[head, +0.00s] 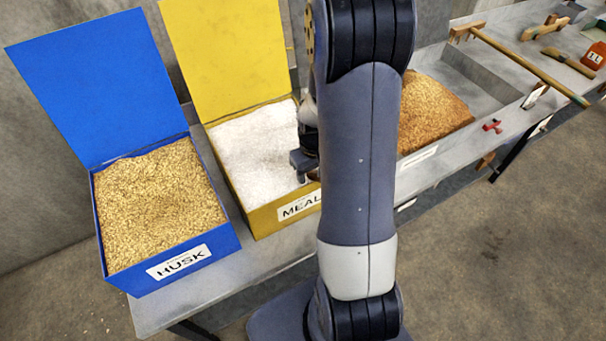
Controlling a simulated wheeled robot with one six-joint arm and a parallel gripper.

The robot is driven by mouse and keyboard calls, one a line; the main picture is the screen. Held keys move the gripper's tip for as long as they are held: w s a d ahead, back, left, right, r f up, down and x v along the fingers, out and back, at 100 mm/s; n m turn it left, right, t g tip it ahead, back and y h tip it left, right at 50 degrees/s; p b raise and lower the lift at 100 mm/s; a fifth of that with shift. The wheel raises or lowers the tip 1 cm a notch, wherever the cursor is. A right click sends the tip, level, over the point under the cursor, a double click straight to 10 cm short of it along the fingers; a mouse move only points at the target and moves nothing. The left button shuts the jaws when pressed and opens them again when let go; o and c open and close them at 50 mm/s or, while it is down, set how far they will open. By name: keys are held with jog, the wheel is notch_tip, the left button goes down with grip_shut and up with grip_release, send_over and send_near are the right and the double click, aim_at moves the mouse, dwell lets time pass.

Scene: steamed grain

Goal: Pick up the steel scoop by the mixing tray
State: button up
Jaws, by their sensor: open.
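I cannot make out a steel scoop in the head view; my own arm hides part of the bench. A grey metal tray (482,78) stands on the bench right of my arm, with brown grain (432,112) heaped in its near left part. It may be the mixing tray, but I see no label that says so. My gripper (303,163) is partly hidden behind my arm, over the right side of the white meal in the yellow box. It is open, and I see nothing held in it.
A blue HUSK box (222,250) and a yellow MEAL box (262,222) stand open at left, lids raised. A wooden-handled tool (530,68) lies across the tray's right end. A red clamp-like piece (491,126) sits at the front edge. An orange 1L container (594,56) stands far right.

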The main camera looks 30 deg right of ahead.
jog(key=shift+f+b, duration=0.2)
jog(key=shift+b, duration=0.1)
dwell(0.4)
grip_shut()
dwell(0.6)
dwell(0.9)
